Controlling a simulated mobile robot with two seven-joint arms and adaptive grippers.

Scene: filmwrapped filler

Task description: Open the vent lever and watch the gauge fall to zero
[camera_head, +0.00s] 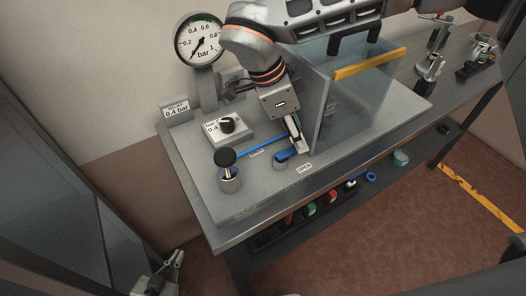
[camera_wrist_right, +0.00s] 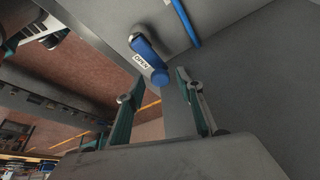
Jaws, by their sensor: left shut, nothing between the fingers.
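The round gauge (camera_head: 201,40) stands at the back; its needle points to the lower left, below the 0.2 mark, near the scale's low end. The blue vent lever (camera_head: 284,156) is on the grey panel beside the OPEN label (camera_head: 304,167). In the right wrist view the lever (camera_wrist_right: 149,58) also lies against that label. My right gripper (camera_head: 297,145) is right over the lever; its fingers (camera_wrist_right: 160,79) are apart, with the lever's end showing between or just beyond the tips. Contact is unclear. My left gripper (camera_head: 178,258) is shut and empty, low at the left.
A clear guard (camera_head: 362,88) with a yellow edge stands close right. A crate of coloured parts (camera_head: 300,222) sits on the lower shelf.

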